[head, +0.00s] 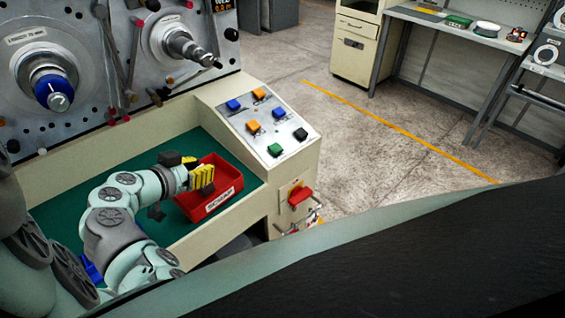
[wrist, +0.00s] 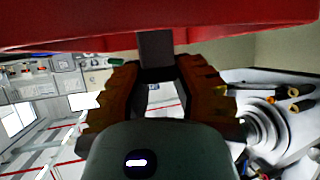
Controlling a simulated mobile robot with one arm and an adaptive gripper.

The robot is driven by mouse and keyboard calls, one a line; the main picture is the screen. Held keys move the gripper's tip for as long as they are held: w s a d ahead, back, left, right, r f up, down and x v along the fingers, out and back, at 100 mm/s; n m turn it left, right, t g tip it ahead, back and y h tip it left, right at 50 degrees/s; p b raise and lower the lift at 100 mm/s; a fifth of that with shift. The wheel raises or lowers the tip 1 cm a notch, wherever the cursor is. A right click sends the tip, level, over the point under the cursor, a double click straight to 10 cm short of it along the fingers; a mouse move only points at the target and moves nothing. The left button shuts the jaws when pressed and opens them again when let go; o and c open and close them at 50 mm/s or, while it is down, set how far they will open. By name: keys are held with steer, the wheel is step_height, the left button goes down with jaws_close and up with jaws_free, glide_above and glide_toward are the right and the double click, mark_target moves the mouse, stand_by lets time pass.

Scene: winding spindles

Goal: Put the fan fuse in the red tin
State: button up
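The red tin (head: 226,190), an open box with a white label, sits on the green tray floor beside the button panel. Its red wall fills the top of the wrist view (wrist: 60,30). My gripper (head: 204,180), with yellow ribbed fingers, is over the tin's left part. In the wrist view my gripper (wrist: 156,66) is closed on a small dark block (wrist: 155,48), seen against the red wall. The block looks like the fan fuse, but I cannot make out its details. The tin's inside is partly hidden by the gripper.
A sloped panel (head: 240,112) with coloured buttons stands right of the tin. The cream tray edge (head: 226,222) runs in front. Spindles (head: 58,98) project from the machine face behind. A blue object (head: 90,268) is partly hidden by my arm.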

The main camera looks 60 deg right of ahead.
steer(key=o, duration=0.4)
steer(key=shift+r, duration=0.1)
steer(key=shift+r+p, duration=0.15)
steer(key=shift+p, duration=0.15)
steer(key=shift+a+b, duration=0.3)
steer(key=shift+b+v, duration=0.8)
steer(key=shift+v, duration=4.9)
